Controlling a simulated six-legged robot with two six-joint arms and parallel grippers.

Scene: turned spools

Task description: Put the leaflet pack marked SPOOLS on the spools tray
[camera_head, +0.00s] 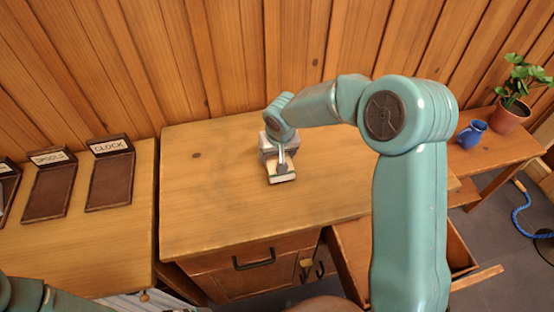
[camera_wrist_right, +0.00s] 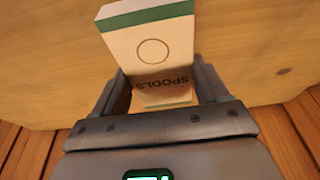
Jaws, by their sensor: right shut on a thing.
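The leaflet pack (camera_head: 283,179), cream with green bands, is at the back middle of the wooden cabinet top in the head view. In the right wrist view the pack (camera_wrist_right: 152,45) shows a ring and the upside-down word SPOOLS. My right gripper (camera_head: 281,160) is shut on it, one finger on each side in the wrist view (camera_wrist_right: 158,82). I cannot tell whether the pack touches the wood. The dark brown spools tray (camera_head: 49,192), labelled SPOOLS, lies empty on the left table. My left gripper is out of view; only part of my left arm shows at lower left.
An empty CLOCK tray (camera_head: 109,185) lies right of the spools tray, and another tray (camera_head: 7,190) is cut off at the left edge. A narrow gap separates the left table from the cabinet (camera_head: 200,220). A blue mug (camera_head: 472,134) and a potted plant (camera_head: 510,115) stand far right.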

